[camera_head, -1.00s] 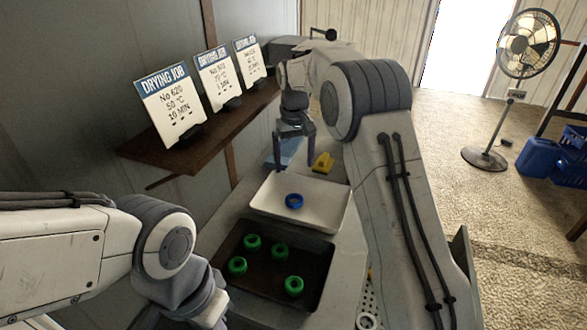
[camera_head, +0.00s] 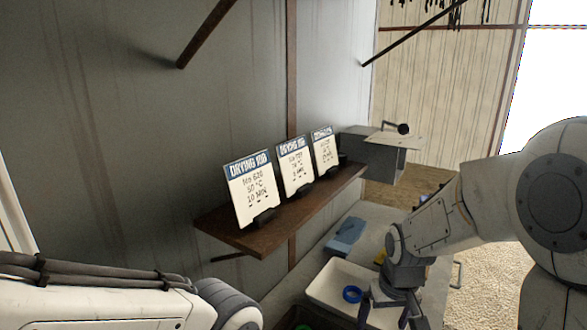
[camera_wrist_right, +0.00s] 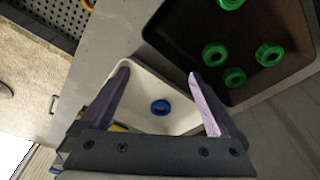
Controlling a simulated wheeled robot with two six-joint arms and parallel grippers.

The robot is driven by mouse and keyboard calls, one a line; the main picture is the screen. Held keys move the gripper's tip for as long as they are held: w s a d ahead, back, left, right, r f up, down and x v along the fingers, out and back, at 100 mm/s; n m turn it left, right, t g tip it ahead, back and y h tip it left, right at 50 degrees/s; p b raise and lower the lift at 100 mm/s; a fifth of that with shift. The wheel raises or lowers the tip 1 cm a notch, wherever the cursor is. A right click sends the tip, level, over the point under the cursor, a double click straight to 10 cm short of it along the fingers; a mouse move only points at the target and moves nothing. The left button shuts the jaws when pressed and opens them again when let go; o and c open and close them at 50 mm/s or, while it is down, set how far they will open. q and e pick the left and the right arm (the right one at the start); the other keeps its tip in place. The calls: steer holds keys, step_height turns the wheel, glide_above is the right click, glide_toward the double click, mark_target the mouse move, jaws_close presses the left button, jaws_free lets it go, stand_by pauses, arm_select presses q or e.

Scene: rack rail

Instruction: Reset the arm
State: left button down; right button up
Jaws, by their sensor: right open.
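My right gripper (camera_head: 388,318) comes in from the right in the head view, over the right side of the white tray (camera_head: 322,288). In the right wrist view, its two fingers (camera_wrist_right: 158,76) are apart with nothing between them. A blue ring (camera_head: 352,294) lies in the white tray; in the right wrist view the ring (camera_wrist_right: 160,107) shows beyond the fingers. My left arm shows at the lower left of the head view, but its gripper is out of frame.
A dark tray (camera_wrist_right: 180,35) holds several green rings (camera_wrist_right: 215,55). A wall shelf (camera_head: 285,228) carries three drying job cards (camera_head: 251,188). A blue object (camera_head: 345,236) lies on the bench behind the white tray. A grey box (camera_head: 372,155) stands beyond the shelf.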

steer(key=shift+t, duration=0.3)
steer(key=s, duration=0.2)
steer(key=s+f, duration=0.1)
steer(key=s, duration=0.2)
steer(key=s+f, duration=0.1)
steer(key=s, duration=0.1)
steer(key=shift+s, duration=0.4)
steer(key=s+a+r+n+g, duration=0.1)
steer(key=s+a+r+n, duration=0.2)
steer(key=s+a, duration=0.3)
steer(key=s+a+r+n+g+y, duration=0.1)
steer(key=s+a+r+n, duration=0.1)
steer(key=s+a+n, duration=0.2)
steer(key=s+a, duration=0.3)
steer(key=shift+s+a+r+g, duration=0.15)
steer(key=shift+a+r+g, duration=0.15)
steer(key=shift+r, duration=0.1)
